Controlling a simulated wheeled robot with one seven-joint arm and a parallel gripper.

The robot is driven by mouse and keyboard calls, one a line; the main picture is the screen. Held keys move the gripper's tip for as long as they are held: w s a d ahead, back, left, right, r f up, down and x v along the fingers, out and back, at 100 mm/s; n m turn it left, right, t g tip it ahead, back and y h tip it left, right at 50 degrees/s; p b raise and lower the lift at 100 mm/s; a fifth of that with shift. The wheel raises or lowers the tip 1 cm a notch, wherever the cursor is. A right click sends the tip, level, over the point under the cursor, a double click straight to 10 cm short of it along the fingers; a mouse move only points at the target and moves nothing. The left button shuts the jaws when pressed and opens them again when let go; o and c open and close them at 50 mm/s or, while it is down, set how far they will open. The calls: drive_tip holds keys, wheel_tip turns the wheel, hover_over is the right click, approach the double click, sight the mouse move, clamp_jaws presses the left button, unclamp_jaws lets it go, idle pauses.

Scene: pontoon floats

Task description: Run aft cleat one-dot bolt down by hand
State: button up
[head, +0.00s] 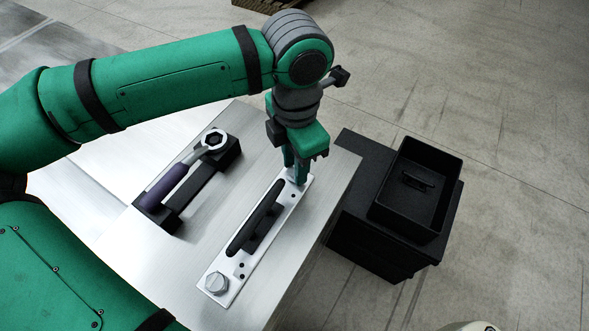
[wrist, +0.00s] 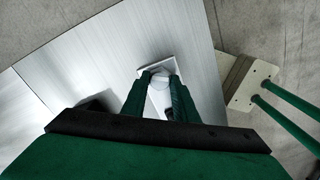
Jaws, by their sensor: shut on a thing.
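A white plate (head: 228,290) with a black cleat (head: 258,217) lies on the metal deck. My gripper (head: 296,178) points down at the plate's far end, beside what looks like a single dot. It is shut on a bolt, whose pale round head shows between the fingertips in the wrist view (wrist: 160,76). The fingers mostly hide this bolt in the head view, and I cannot tell how deep it sits. A second bolt with a hex head (head: 216,283) stands at the near end, beside two dark dots.
A ring wrench (head: 170,184) with a purple handle lies on a black rest (head: 205,178) left of the plate. A black tray (head: 395,220) holding a small dark part stands on a black box to the right, beyond the deck edge.

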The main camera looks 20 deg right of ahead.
drive_tip(key=shift+s, duration=0.15)
drive_tip(key=m, duration=0.6)
drive_tip(key=shift+m, duration=0.3)
drive_tip(key=m, duration=0.5)
drive_tip(key=o, duration=0.9)
drive_tip(key=shift+c, duration=0.2)
